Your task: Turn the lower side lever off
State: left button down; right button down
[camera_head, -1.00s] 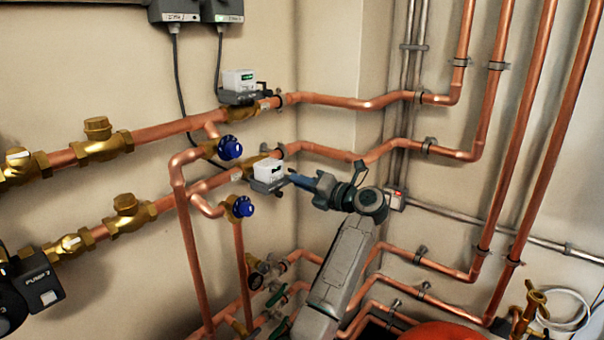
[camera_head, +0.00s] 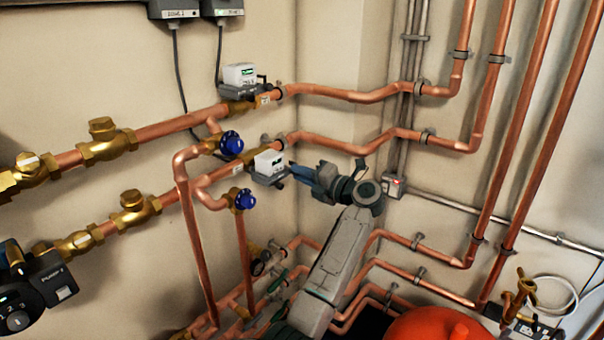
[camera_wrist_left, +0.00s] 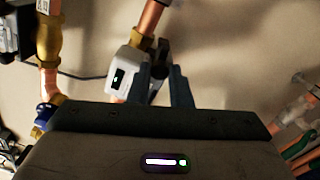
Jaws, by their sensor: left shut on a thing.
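The lower valve actuator, a white box on a dark grey base (camera_head: 268,162), sits on the lower copper pipe; its white box also shows in the left wrist view (camera_wrist_left: 122,75). The lower side lever (camera_wrist_left: 158,55) is a small dark piece beside the box in the left wrist view. My left gripper (camera_head: 290,174) meets the actuator's right side, its blue-grey fingers pointing left. In the left wrist view my left gripper (camera_wrist_left: 160,85) has its two fingers on either side of the lever and is shut on it. The fingers hide part of the lever. My right gripper is not in view.
The upper valve actuator (camera_head: 239,80) is on the pipe above. Blue-handled valves (camera_head: 231,143) stand left of the lower actuator. Copper pipes (camera_head: 455,145) run along the right wall. A pump (camera_head: 45,285) is at lower left and a red vessel (camera_head: 435,325) at lower right.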

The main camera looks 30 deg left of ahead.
pick_arm(q)
jog(key=c, duration=1.3)
grip_release()
jog(key=shift+d, duration=0.1)
jog(key=d, duration=0.3)
jog(key=d+b, duration=0.1)
jog(key=d, duration=0.6)
jog(key=shift+s+d+b, duration=0.3)
jog(key=shift+s, duration=0.1)
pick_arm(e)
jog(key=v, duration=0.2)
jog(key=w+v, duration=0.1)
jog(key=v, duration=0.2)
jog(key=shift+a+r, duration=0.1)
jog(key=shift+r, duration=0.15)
pick_arm(q)
jog(key=shift+f, duration=0.1)
